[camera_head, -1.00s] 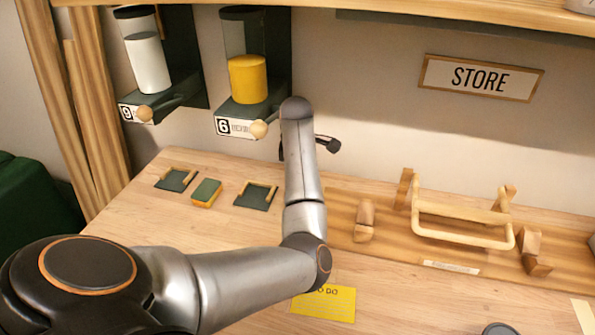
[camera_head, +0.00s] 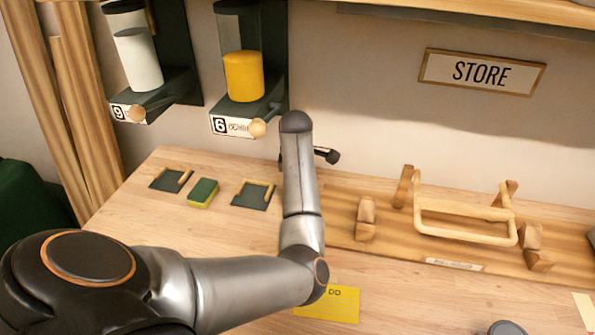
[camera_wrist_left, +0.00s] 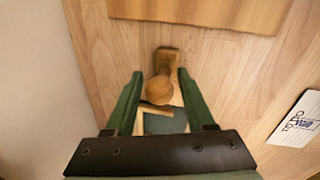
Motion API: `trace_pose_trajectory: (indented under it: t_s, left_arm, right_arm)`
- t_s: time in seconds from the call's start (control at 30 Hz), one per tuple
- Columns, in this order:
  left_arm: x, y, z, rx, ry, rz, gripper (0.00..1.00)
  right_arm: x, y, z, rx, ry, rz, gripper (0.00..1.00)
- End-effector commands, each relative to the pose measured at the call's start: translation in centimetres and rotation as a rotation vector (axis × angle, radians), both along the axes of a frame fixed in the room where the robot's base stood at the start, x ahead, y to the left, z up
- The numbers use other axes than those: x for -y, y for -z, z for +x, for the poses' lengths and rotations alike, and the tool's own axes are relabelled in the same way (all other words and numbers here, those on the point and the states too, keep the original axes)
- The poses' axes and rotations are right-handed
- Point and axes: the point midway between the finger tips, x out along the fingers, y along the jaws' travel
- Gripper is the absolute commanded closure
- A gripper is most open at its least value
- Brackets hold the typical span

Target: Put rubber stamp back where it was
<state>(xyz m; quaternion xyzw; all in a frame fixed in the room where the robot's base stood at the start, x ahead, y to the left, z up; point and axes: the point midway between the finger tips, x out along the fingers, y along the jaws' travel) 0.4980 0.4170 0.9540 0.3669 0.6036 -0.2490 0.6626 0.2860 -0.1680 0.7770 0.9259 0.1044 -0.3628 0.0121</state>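The rubber stamp (camera_wrist_left: 167,60), a wooden piece with a round knob, stands on the table in the left wrist view. My left gripper (camera_wrist_left: 160,74) is open, with one green finger on each side of the stamp's knob and visible gaps between. A dark green pad with a wooden corner edge (camera_wrist_left: 165,122) lies beside the stamp, partly hidden by the gripper. In the head view my left forearm hides the stamp and the fingers. Two dark pads with wooden corner edges, a left one (camera_head: 167,181) and a right one (camera_head: 250,198), lie on the table there. My right gripper is out of view.
A green and yellow sponge (camera_head: 203,193) lies between the pads. Pigment dispensers (camera_head: 243,75) hang on the wall above. A wooden rack (camera_head: 465,236) stands to the right of my arm. A yellow note (camera_head: 335,304) lies in front. A white card (camera_wrist_left: 297,118) lies right in the wrist view.

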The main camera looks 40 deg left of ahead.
Motion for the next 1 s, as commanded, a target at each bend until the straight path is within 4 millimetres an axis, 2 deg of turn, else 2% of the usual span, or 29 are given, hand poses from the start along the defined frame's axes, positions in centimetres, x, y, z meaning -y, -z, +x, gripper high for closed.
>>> trace_pose_trajectory:
  t_s: [0.03, 0.1, 0.33, 0.47, 0.57, 0.8, 0.93, 1.0]
  left_arm:
    - [0.0, 0.0, 0.0, 0.000, 0.000, 0.000, 0.39]
    - [0.0, 0.0, 0.0, 0.000, 0.000, 0.000, 0.33]
    - [0.0, -0.1, 0.0, 0.001, 0.000, 0.001, 0.33]
    - [0.0, -0.9, 0.0, 0.003, 0.000, 0.001, 0.33]
    - [0.2, -2.5, -0.2, 0.005, -0.001, 0.001, 0.33]
    - [0.8, -7.7, -1.0, 0.006, -0.001, 0.002, 0.33]
    - [1.1, -10.0, -1.4, 0.004, -0.001, 0.002, 0.33]
    - [1.3, -11.2, -1.5, 0.006, -0.001, -0.002, 0.33]
  right_arm:
    - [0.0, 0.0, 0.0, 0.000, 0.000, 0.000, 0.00]
    - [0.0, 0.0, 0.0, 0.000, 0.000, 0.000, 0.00]
    - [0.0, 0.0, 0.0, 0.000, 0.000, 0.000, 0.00]
    - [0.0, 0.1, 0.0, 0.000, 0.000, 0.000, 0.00]
    - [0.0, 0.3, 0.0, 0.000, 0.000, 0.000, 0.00]
    - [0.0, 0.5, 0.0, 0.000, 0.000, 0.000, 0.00]
    - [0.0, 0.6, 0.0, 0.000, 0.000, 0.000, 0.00]
    - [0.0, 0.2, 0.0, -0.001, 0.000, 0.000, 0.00]
